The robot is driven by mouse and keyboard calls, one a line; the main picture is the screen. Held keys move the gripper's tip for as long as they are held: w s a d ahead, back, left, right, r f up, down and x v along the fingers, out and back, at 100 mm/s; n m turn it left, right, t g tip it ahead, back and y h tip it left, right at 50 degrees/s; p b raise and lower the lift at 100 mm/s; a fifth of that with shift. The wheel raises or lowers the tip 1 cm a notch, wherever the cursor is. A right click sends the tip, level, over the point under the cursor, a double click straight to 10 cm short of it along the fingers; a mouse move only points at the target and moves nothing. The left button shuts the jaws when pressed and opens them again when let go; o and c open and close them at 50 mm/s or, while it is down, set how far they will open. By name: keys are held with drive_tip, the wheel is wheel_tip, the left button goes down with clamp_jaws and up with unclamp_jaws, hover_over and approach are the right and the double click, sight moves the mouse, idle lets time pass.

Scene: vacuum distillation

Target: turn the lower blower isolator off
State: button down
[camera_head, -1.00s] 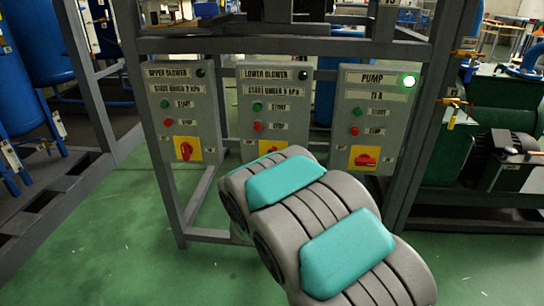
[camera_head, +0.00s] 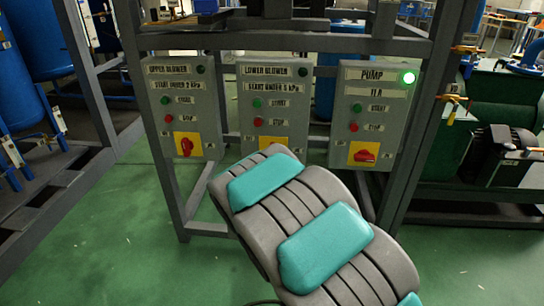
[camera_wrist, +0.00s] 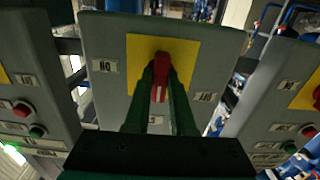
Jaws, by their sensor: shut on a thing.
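The lower blower box (camera_head: 272,105) is the middle grey panel in the head view. Its yellow isolator plate (camera_head: 262,142) is partly covered by my arm there, and the red handle is not clear. In the wrist view, which is upside down, the yellow plate (camera_wrist: 190,57) carries the red isolator handle (camera_wrist: 160,88). The handle lies nearly along the picture's vertical. My gripper (camera_wrist: 161,82) has one green finger on each side of the handle and is shut on it. My gripper is hidden in the head view behind my arm.
The upper blower box (camera_head: 183,100) is on the left, with a red handle (camera_head: 186,146) upright. The pump box (camera_head: 371,105) is on the right, with a lit green lamp (camera_head: 409,78) and a red handle (camera_head: 364,155) lying level. Grey frame posts (camera_head: 150,130) stand around the boxes.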

drive_tip(key=c, duration=0.8)
unclamp_jaws()
drive_tip(key=shift+o, duration=0.2)
drive_tip(key=s, duration=0.8)
drive_tip(key=shift+b, duration=0.4)
drive_tip(key=shift+w, duration=0.1)
drive_tip(key=s+d+f+g+y, duration=0.2)
drive_tip(key=s+d+f+g, duration=0.35)
drive_tip(key=s+g, duration=0.4)
drive_tip(key=s+d+r+g, duration=0.1)
drive_tip(key=s+d+g, duration=0.2)
drive_tip(key=s, duration=0.8)
drive_tip(key=s+d+r+g+h, duration=0.1)
drive_tip(key=s+d+g, duration=0.3)
drive_tip(key=s+d, duration=0.3)
drive_tip(key=s+d+r+g, duration=0.1)
drive_tip(key=s+d+g, duration=0.2)
drive_tip(key=s, duration=1.3)
drive_tip(key=shift+s+d, duration=0.25)
drive_tip(key=shift+d, duration=0.75)
